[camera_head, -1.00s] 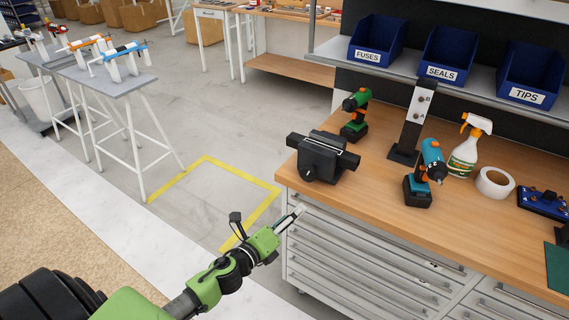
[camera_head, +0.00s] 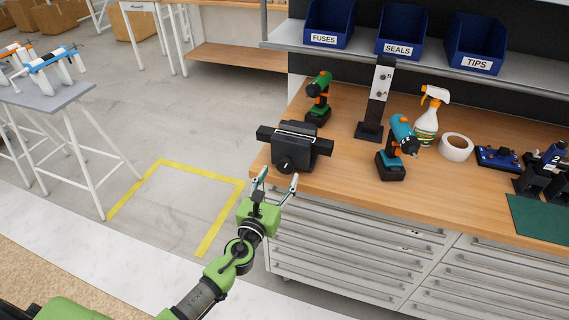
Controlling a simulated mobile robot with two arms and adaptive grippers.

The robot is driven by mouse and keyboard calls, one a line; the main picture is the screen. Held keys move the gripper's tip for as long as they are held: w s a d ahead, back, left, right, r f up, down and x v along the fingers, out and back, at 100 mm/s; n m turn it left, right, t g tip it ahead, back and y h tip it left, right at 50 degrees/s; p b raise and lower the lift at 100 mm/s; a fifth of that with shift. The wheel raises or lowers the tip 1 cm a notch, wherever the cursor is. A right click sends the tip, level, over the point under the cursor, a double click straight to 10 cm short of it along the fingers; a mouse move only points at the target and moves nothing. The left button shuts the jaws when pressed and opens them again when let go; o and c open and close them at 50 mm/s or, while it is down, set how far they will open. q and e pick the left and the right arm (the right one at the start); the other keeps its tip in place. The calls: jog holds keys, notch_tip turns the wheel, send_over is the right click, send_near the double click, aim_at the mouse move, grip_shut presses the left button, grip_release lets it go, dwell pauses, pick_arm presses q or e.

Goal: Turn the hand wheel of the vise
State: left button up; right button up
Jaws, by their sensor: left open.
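The black vise (camera_head: 300,146) stands at the near left corner of the wooden workbench. Its small dark hand wheel (camera_head: 285,166) faces me, low on the vise's front. My left gripper (camera_head: 277,179) is open and empty, its two fingers pointing up towards the hand wheel from in front of the bench edge. The fingertips lie to either side of the wheel in the picture; I cannot tell whether they touch it. My right gripper is not in view.
On the workbench (camera_head: 350,178), a green drill (camera_head: 318,98), a black-and-grey post (camera_head: 377,98), a teal drill (camera_head: 396,150), a spray bottle (camera_head: 427,122) and a tape roll (camera_head: 456,147) stand right of the vise. Drawers (camera_head: 350,240) lie below. Open floor is left.

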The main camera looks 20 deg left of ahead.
aim_at(284, 167)
pick_arm(q)
jog(key=w, duration=0.4)
jog(key=shift+w+d, duration=0.15)
jog(key=shift+w, duration=0.8)
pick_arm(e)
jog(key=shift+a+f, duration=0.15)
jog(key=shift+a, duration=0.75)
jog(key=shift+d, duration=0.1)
pick_arm(q)
jog(key=c, duration=1.1)
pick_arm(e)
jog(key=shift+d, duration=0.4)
